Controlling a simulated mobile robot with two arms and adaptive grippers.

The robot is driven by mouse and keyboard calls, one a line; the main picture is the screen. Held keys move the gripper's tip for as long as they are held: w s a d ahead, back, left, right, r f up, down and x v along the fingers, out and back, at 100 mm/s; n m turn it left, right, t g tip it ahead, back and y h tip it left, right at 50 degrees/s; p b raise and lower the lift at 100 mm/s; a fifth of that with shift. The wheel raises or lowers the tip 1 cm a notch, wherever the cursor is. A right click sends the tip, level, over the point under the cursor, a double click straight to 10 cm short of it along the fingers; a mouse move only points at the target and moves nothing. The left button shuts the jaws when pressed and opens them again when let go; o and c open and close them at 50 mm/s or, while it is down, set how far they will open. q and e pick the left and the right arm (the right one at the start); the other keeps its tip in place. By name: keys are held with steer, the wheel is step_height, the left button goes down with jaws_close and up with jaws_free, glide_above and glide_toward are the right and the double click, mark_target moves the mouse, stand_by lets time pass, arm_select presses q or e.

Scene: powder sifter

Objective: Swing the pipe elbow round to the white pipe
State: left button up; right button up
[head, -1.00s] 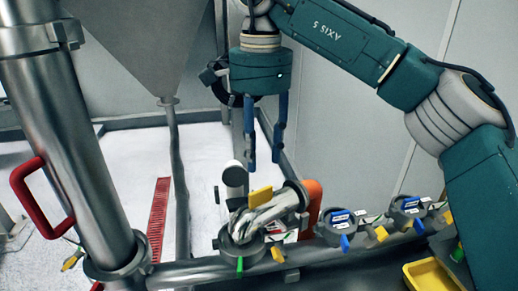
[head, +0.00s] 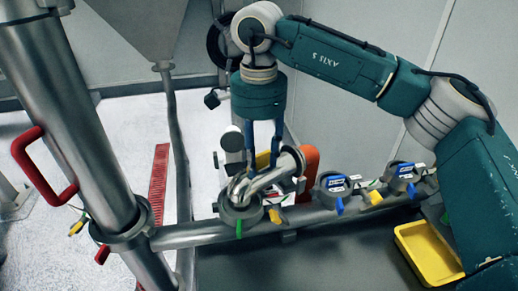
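The grey metal pipe elbow (head: 268,180) sits on a grey collar in the lower pipe, with its open end turned right beside the orange pipe (head: 308,160). A yellow handle (head: 262,161) stands up at the elbow's back. The white pipe (head: 232,139) stands upright behind and left of the elbow, apart from its open end. My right gripper (head: 263,160) points down, its two blue fingers on either side of the yellow handle. Whether they press on it is too small to tell. My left gripper is not in view.
Two more grey collars with blue tabs (head: 334,184) (head: 403,176) sit along the pipe at right. A yellow tray (head: 429,253) lies at the lower right. A thick steel pipe with a red handle (head: 44,163) rises at left. A hopper (head: 143,28) hangs behind.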

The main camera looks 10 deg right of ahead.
jaws_close()
steer(key=shift+w+a+r+n+p, duration=0.1)
steer(key=shift+w+n+p, duration=0.25)
steer(key=shift+n, duration=0.35)
steer(key=shift+w+a+n+p, duration=0.2)
steer(key=shift+n+p, duration=0.1)
steer(key=shift+n, duration=0.5)
steer(key=shift+w+n, duration=0.2)
steer(key=shift+n, duration=0.1)
